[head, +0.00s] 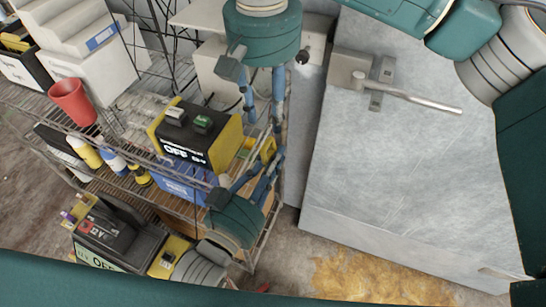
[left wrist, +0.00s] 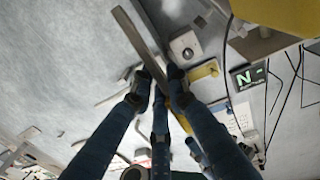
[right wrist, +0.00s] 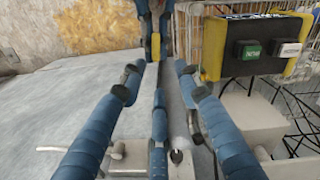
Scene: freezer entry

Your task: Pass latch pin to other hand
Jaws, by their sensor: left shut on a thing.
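My left gripper (head: 265,166) is the lower one, in front of the shelf's right end, its blue fingers pointing up and right. It is shut on a small yellow piece (head: 268,148) that looks like the latch pin. The yellow also shows between the left fingertips in the right wrist view (right wrist: 155,46). The fingers hide much of it. My right gripper (head: 263,112) hangs above with its fingers pointing down. In the right wrist view its fingers (right wrist: 158,72) are spread and empty, with the left fingertips just ahead, between and beyond them.
A grey freezer door (head: 400,160) with a metal handle (head: 425,100) stands on the right. A wire shelf (head: 130,180) on the left holds a yellow and black box (head: 195,138), a red cup (head: 72,102) and several bottles. A round button (head: 303,56) is beside the door.

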